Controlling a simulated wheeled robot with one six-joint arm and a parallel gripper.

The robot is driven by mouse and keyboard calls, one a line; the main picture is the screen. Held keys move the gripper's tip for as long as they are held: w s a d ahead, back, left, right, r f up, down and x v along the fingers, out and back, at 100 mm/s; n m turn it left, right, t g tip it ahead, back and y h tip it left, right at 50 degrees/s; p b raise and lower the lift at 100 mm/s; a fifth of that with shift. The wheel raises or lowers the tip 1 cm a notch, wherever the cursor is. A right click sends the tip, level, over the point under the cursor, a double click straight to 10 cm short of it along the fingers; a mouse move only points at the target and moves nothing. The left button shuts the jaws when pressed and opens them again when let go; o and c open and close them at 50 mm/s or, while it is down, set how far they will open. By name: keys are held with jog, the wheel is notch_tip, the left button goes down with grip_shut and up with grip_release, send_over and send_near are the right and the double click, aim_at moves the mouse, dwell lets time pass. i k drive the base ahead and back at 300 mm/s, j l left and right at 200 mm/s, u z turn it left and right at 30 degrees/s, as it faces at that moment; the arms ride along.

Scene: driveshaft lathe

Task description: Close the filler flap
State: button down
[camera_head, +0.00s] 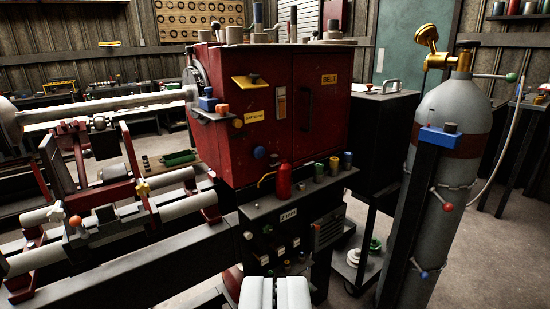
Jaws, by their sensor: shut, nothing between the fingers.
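A dark ledge (262,208) under the headstock carries a red oil can (284,182) and several small coloured pots. A grey gas cylinder (440,190) stands at the right. Lathe rails (110,270) and a long shaft (90,108) fill the left. Cups stand on the headstock top.

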aim_at(253, 81)
jog(key=i+l, duration=0.3)
jog(key=l, duration=0.2)
jog(key=i+l, duration=0.35)
jog(key=l+u, duration=0.05)
jog(key=l, duration=0.05)
